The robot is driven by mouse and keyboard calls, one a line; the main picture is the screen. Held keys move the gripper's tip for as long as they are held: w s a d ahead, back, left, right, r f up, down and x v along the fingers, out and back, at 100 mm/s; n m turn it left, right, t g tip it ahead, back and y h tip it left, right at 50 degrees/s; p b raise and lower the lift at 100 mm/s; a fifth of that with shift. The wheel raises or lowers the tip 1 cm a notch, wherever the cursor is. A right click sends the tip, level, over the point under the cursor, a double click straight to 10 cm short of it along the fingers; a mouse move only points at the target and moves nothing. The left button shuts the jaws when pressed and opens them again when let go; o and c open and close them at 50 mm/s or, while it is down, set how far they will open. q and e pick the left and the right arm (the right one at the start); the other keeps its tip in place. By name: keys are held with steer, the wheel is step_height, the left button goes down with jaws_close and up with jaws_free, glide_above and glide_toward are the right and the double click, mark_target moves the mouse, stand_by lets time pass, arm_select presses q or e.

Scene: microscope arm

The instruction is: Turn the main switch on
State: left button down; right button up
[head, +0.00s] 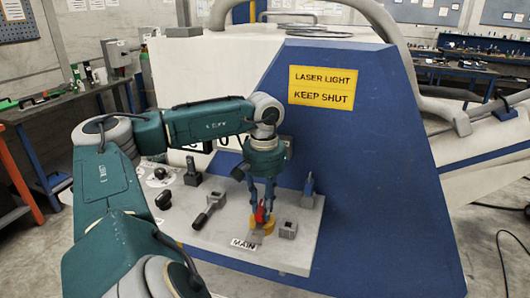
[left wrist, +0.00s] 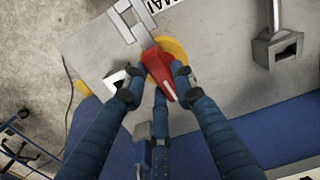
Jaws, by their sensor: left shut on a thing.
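The main switch has a red handle (head: 260,215) on a round yellow base (head: 268,228), next to a label reading MAIN (head: 243,244) on the grey panel shelf (head: 290,262). My left gripper (head: 263,206) reaches down from above and is shut on the red handle. In the left wrist view the red handle (left wrist: 157,68) lies between my blue fingers (left wrist: 156,86), and part of the yellow base (left wrist: 176,47) shows behind it. The handle points obliquely, toward the lower right in that view. My right gripper is not in view.
The large blue and white housing (head: 370,160) rises behind, with a yellow sign (head: 321,87).

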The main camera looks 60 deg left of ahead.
arm_select(q)
steer(key=shift+m, duration=0.7)
steer(key=c, duration=1.4)
jaws_free()
step_height(320, 180, up, 6)
steer(key=shift+d+r, duration=0.15)
steer(key=shift+r, duration=0.65)
